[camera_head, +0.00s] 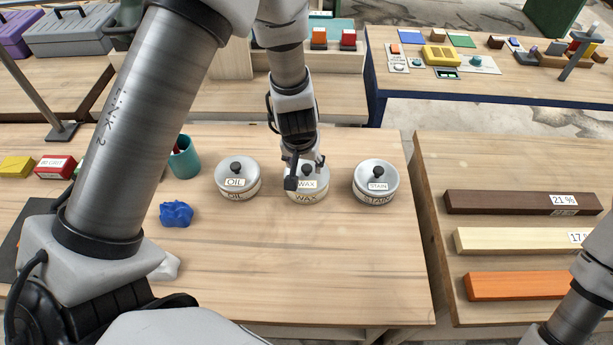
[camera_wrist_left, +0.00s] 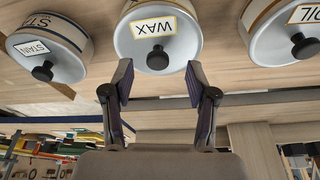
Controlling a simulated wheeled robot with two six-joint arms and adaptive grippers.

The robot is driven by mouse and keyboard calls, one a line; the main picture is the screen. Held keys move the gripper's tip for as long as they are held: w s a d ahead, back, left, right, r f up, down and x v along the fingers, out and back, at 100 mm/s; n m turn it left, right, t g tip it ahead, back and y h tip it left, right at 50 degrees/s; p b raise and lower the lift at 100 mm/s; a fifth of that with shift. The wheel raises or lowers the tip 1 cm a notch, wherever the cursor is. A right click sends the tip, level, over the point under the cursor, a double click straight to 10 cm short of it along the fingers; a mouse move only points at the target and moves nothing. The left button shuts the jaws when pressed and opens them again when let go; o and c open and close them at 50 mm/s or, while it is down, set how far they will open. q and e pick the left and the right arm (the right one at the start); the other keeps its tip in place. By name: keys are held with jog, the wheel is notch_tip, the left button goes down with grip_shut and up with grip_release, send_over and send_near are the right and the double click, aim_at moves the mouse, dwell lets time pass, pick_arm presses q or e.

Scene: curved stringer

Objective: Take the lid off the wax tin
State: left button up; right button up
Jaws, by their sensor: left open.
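The wax tin (camera_head: 307,195) stands upright on the wooden table between two similar tins, its lid (camera_head: 307,184) on top with a WAX label. In the left wrist view the lid (camera_wrist_left: 153,33) shows upside down, with its black knob (camera_wrist_left: 157,59) near the fingertips. My right gripper is not in view.
The oil tin (camera_head: 237,179) stands left and the stain tin (camera_head: 375,182) right, both close by with lids on. A blue lump (camera_head: 176,213) and a teal cup (camera_head: 184,157) lie further left.

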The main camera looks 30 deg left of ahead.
aim_at(306, 168)
pick_arm(q)
jog(key=x, duration=0.4)
jog(key=shift+w+d+b, duration=0.15)
jog(key=shift+w+b, duration=0.1)
jog(key=shift+b, duration=0.05)
jog(key=shift+w, duration=0.2)
jog(key=shift+s, duration=0.15)
jog(key=shift+s+r, duration=0.15)
jog(key=shift+c, duration=1.4)
grip_shut()
